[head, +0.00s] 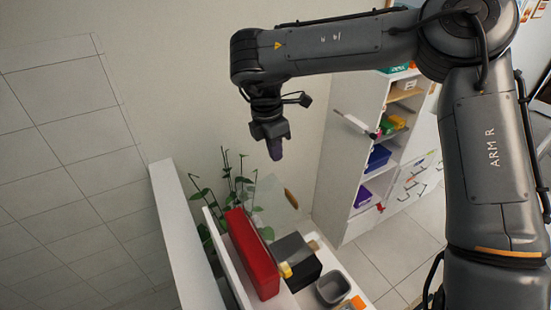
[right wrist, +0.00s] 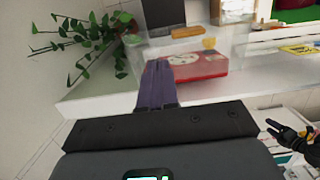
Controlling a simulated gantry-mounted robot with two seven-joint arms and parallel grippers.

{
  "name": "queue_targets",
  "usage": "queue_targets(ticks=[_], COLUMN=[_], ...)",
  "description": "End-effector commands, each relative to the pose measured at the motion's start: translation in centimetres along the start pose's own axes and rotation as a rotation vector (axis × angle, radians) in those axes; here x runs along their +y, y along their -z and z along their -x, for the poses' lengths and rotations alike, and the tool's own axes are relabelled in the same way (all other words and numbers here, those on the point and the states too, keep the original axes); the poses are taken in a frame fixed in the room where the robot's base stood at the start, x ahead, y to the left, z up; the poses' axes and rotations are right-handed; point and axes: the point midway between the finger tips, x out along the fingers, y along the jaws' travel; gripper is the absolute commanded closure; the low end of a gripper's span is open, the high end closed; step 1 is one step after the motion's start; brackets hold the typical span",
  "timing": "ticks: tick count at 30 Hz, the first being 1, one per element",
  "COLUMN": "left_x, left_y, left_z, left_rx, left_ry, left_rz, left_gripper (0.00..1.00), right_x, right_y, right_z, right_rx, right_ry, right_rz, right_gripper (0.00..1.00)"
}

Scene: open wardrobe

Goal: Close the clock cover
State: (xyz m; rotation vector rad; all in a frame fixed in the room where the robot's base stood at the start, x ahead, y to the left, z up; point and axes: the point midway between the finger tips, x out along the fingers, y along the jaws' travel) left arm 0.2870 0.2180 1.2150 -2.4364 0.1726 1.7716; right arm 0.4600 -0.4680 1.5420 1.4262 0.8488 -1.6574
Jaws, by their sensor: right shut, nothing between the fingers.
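My right gripper (head: 275,153) hangs down from its arm in the upper middle of the head view. Its purple fingers (right wrist: 157,85) are shut and empty in the right wrist view. A clear, open panel (head: 266,193), which looks like the clock cover, stands below it, with a brown-orange piece (head: 291,198) near its right edge. In the wrist view the brown piece (right wrist: 187,31) and the faint panel lie beyond the fingertips; I cannot tell whether they touch.
A red box (head: 250,255) stands left of the dark box, and a grey bowl (head: 333,288) to its right. A leafy plant (head: 233,180) is behind. White shelves (head: 345,190) with coloured items stand at right. Air around the right gripper looks clear.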

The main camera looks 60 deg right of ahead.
Motion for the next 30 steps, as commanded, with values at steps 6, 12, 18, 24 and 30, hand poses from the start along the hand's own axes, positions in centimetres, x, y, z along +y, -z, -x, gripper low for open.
queue_targets(ticks=[6,12,18,24,30], left_x=[-0.1,0.0,0.2,0.4,0.5], left_y=[-0.8,-1.7,-2.4,-2.8,-2.9], left_z=[-2.5,-5.1,-7.5,-8.8,-9.0], left_rx=[-0.001,-0.001,-0.001,-0.001,0.0], left_ry=[0.005,0.005,0.003,-0.002,-0.005], left_rz=[-0.006,-0.007,-0.005,0.002,0.006], left_gripper=[0.29,0.29,0.29,0.29,0.29], right_x=[0.0,0.0,0.0,0.0,0.0], right_y=[0.1,0.1,0.1,0.0,0.0], right_z=[-3.4,-7.0,-10.5,-12.6,-13.0], right_rx=[0.001,0.0,0.002,0.001,0.002], right_ry=[0.002,0.001,0.001,0.0,0.0], right_rz=[0.0,0.001,0.002,0.001,0.001], right_gripper=[1.0,1.0,1.0,1.0,1.0])
